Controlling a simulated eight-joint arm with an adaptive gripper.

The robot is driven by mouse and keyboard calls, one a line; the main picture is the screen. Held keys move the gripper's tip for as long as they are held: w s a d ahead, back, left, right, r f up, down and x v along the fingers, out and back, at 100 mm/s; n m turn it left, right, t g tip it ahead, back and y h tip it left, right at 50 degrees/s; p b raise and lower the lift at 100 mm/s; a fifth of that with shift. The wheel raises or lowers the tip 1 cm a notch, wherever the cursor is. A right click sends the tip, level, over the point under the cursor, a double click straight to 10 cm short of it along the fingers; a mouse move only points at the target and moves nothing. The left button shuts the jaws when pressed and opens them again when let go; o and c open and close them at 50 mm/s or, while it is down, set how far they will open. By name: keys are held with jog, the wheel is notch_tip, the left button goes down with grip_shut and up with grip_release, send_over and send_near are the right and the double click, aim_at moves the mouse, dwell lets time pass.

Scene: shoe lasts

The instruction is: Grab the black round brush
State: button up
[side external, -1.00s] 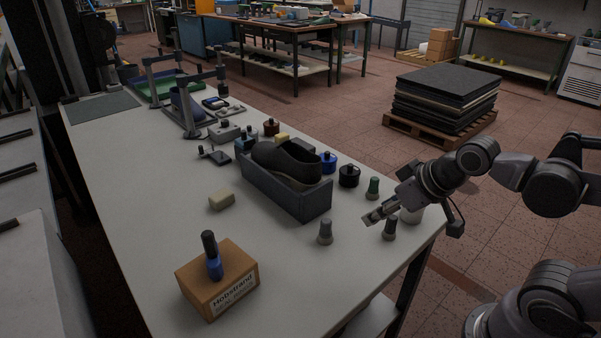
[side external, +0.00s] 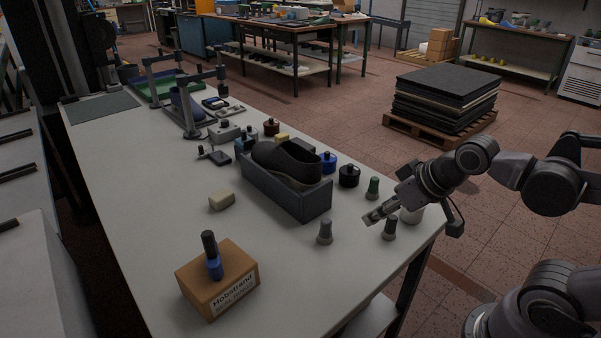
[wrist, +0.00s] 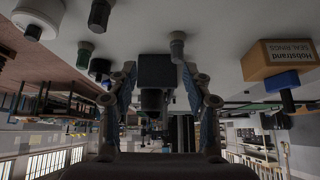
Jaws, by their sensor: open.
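The black round piece with a small knob on top (side external: 349,176), which looks like the black round brush, stands on the bench beside the grey bin, behind the green-topped bottle. In the wrist view, which is upside down, it appears as a dark round shape (wrist: 99,68) left of my left finger. My gripper (side external: 372,216) hangs low over the bench's right end, between two grey-capped bottles, apart from the brush. In the wrist view my gripper (wrist: 159,76) is open and empty, with the bin framed beyond its fingers.
A grey bin (side external: 285,197) holds a dark shoe. A blue round piece (side external: 328,162) stands close to the brush. A cardboard box (side external: 217,280) stands front left.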

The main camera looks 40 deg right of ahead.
aim_at(393, 217)
jog(key=shift+w+d+f+m+g+h, duration=0.3)
jog(key=shift+d+f+m+g+h, duration=0.55)
jog(key=shift+m, duration=1.4)
jog(key=shift+w+d+f+m+g+h, duration=0.45)
jog(key=shift+d+m+g, duration=0.7)
jog(key=shift+m, duration=1.05)
jog(key=shift+w+d+f+m+g+h, duration=0.15)
jog(key=shift+d+f+m+g+h, duration=0.9)
jog(key=shift+m, duration=1.2)
jog(key=shift+w+d+f+t+y, duration=0.1)
jog(key=shift+d+f+t+y, duration=0.1)
jog(key=shift+d+f, duration=0.45)
jog(key=shift+w+d+f+t+y, duration=0.15)
jog(key=shift+d+f, duration=0.3)
jog(key=shift+f, duration=0.3)
jog(key=shift+x, duration=0.85)
jog(key=shift+s, duration=0.1)
grip_shut()
